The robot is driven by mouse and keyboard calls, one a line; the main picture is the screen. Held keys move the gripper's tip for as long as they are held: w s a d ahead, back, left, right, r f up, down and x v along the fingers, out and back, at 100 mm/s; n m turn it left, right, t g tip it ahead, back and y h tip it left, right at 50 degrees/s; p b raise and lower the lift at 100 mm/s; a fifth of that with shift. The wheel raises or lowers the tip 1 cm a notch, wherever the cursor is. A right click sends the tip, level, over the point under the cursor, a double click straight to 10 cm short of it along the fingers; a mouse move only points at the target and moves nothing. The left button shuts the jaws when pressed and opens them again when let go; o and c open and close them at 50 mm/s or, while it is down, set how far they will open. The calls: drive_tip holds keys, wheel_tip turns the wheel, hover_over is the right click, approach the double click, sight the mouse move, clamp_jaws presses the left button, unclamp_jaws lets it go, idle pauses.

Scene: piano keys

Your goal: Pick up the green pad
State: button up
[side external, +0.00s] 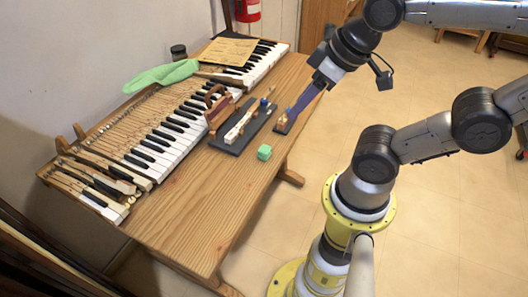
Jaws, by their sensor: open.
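A flat, soft-looking light green pad (160,76) lies draped over the far left part of the piano keys, near the wall. A small green cube (264,152) sits on the bare wood near the table's front edge. My gripper (319,84) is open above the right edge of the table, far to the right of the pad and up and right of the cube. Its fingertips are small and hard to make out against a blue strip-shaped item (303,101) just below them. I cannot tell whether they touch it.
The wooden table (205,225) carries rows of piano keys (170,140). Dark trays (240,130) with a pale key part, a reddish-brown handled tool (216,108), a paper sheet (228,51) and a dark jar (178,52) are also on it. The near table surface is clear.

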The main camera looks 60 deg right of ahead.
drive_tip(key=shift+o, duration=0.2)
drive_tip(key=o, duration=0.4)
drive_tip(key=m+g, duration=0.6)
drive_tip(key=m, duration=1.2)
hover_over(265, 148)
drive_tip(key=f, duration=2.1)
drive_tip(key=shift+d, duration=0.3)
drive_tip(key=shift+a+f, duration=0.15)
drive_tip(key=shift+f, duration=1.35)
drive_tip(key=shift+a+f, duration=0.15)
drive_tip(key=shift+f, duration=1.3)
